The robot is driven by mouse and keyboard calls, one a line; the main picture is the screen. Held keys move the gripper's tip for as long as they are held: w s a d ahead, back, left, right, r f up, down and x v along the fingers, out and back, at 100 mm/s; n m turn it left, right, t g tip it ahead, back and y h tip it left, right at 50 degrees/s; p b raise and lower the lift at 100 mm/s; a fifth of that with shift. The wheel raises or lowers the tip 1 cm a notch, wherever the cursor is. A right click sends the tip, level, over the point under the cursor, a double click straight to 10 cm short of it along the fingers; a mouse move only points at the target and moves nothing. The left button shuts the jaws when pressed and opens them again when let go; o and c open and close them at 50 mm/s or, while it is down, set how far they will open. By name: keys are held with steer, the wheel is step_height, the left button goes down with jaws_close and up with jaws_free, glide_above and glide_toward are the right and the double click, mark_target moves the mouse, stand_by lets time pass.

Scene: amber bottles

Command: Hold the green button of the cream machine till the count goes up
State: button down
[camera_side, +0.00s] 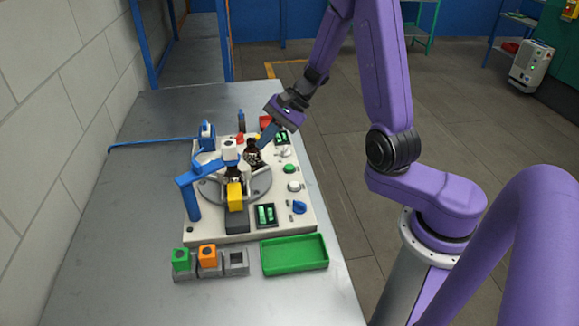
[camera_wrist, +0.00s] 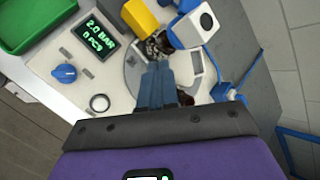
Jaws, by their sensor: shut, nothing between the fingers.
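The cream machine (camera_side: 210,228) stands on the metal bench, with a grey turntable (camera_side: 257,189) in its middle. Its green button (camera_side: 289,168) is on the right side of the panel; I cannot make it out in the wrist view. My gripper (camera_side: 262,147) is shut and empty, its blue fingers pointing down over the turntable's far side, beside an amber bottle (camera_side: 253,158). It is apart from the green button, to its left and farther back. The fingers (camera_wrist: 158,68) also show together in the wrist view. A small green display (camera_side: 283,138) is at the far right, too small to read.
A display (camera_wrist: 97,40) reads 2.0 BAR, near a blue knob (camera_wrist: 65,73). A white button (camera_side: 293,185) is nearer than the green one. Blue arms (camera_side: 190,190) and a yellow block (camera_side: 234,195) stand around the turntable. A green tray (camera_side: 295,255) lies in front.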

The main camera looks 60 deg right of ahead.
mark_target(293, 167)
steer(key=d+f+m+t+h, duration=0.3)
steer(key=d+m, duration=0.4)
steer(key=d, duration=0.4)
steer(key=shift+s+m+t, duration=0.3)
steer(key=shift+s, duration=0.05)
steer(key=shift+f, duration=0.1)
steer(key=shift+f, duration=4.35)
steer(key=shift+f, duration=0.15)
steer(key=shift+f, duration=0.25)
steer(key=shift+f, duration=0.45)
stand_by(1.2)
